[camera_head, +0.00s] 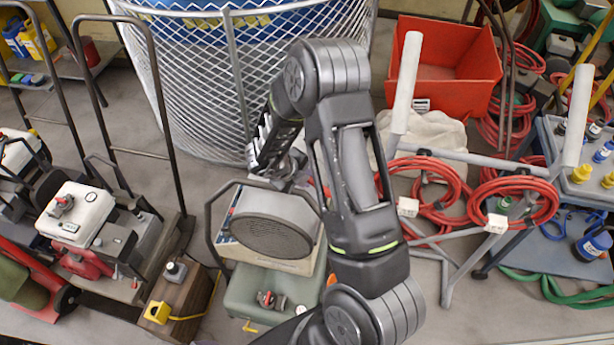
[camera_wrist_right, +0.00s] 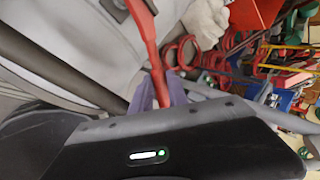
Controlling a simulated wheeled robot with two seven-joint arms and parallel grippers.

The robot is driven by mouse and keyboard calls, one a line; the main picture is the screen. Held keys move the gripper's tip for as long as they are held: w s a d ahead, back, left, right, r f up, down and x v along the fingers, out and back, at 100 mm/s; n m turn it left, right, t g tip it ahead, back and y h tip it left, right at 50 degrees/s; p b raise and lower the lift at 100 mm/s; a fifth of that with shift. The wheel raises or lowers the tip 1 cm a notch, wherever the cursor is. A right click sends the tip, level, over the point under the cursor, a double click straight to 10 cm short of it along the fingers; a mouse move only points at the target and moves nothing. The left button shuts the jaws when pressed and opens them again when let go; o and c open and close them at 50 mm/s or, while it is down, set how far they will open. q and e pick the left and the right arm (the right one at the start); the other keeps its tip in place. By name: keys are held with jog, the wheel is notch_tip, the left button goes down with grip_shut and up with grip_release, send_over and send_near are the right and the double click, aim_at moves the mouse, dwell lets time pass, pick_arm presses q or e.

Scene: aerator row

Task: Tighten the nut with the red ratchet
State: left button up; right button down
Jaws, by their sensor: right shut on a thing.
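The red ratchet (camera_wrist_right: 148,42) shows in the right wrist view as a red bar running from the top edge down between my fingers. My right gripper (camera_wrist_right: 158,92) is shut on its handle; the fingertips look purple-grey. In the head view my right gripper (camera_head: 287,172) is small and partly hidden by my own arm, above the round grey speaker-like unit. The ratchet cannot be made out clearly there. The ratchet's head is at the top edge of the wrist view, near a grey surface. I cannot make out the nut. My left gripper is not in view.
A wire mesh basket (camera_head: 200,90) stands behind. The round grey unit (camera_head: 275,235) sits over a green case (camera_head: 245,290). A red bin (camera_head: 445,65) and a grey stand with red hose coils (camera_head: 515,195) are at the right. Wheeled carts and machines (camera_head: 78,215) crowd the left.

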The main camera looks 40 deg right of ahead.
jog(key=d+n, duration=0.1)
jog(key=d+n+t+b, duration=0.1)
jog(key=d+n+t, duration=0.1)
jog(key=shift+w+d+n+y+b, duration=0.3)
jog(key=shift+d+n+b, duration=0.05)
jog(key=shift+n, duration=0.05)
jog(key=w+d+n+t+b, duration=0.1)
jog(key=n, duration=0.1)
jog(key=w+d+n+t+y+b, duration=0.1)
jog(key=d+n, duration=0.1)
jog(key=shift+d+b, duration=0.3)
jog(key=c, duration=1.9)
grip_release()
grip_shut()
